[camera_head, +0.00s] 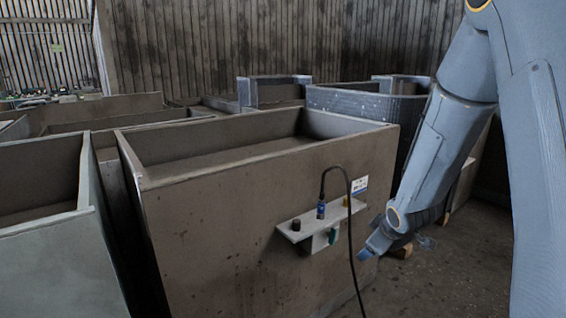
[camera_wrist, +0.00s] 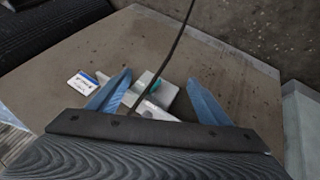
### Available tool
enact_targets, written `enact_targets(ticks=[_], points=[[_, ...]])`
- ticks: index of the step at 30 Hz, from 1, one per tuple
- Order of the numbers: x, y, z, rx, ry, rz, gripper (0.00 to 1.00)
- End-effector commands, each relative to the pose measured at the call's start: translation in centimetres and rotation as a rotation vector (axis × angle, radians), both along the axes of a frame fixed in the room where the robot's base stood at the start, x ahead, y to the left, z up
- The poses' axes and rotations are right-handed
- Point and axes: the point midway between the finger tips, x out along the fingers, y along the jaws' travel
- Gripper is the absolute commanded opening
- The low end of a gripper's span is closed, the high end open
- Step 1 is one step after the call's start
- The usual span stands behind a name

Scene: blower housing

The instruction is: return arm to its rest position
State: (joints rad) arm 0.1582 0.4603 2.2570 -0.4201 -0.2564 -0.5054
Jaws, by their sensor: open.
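My gripper (camera_head: 370,248) hangs at the end of my blue-grey arm, in front of the brown housing (camera_head: 220,225) and just right of its small shelf (camera_head: 290,234). In the wrist view my gripper (camera_wrist: 158,90) has its two blue fingers spread apart with nothing held between them. My fingers look apart from the shelf in the head view.
A blue connector (camera_head: 321,209) with a black cable (camera_head: 351,230) stands on the shelf; the cable loops down past my gripper's left side. A dark knob (camera_head: 296,224) and a white label (camera_head: 359,185) are nearby. Other open bins (camera_head: 40,190) crowd the left. Bare floor (camera_head: 460,270) lies right.

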Motion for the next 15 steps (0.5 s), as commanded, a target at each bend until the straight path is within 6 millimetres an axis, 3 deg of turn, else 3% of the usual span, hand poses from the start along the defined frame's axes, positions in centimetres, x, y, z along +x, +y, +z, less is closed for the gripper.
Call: enact_targets(ticks=[1, 9, 12, 15], points=[[-2.5, 0.5, 1.7, 0.026, 0.056, -0.072, 0.72], [-18.5, 3.8, 6.5, 0.187, 0.409, -0.514, 0.72], [-23.4, 5.2, 7.7, 0.226, 0.510, -0.632, 0.72], [-26.7, 6.2, 8.5, 0.249, 0.581, -0.710, 0.72]])
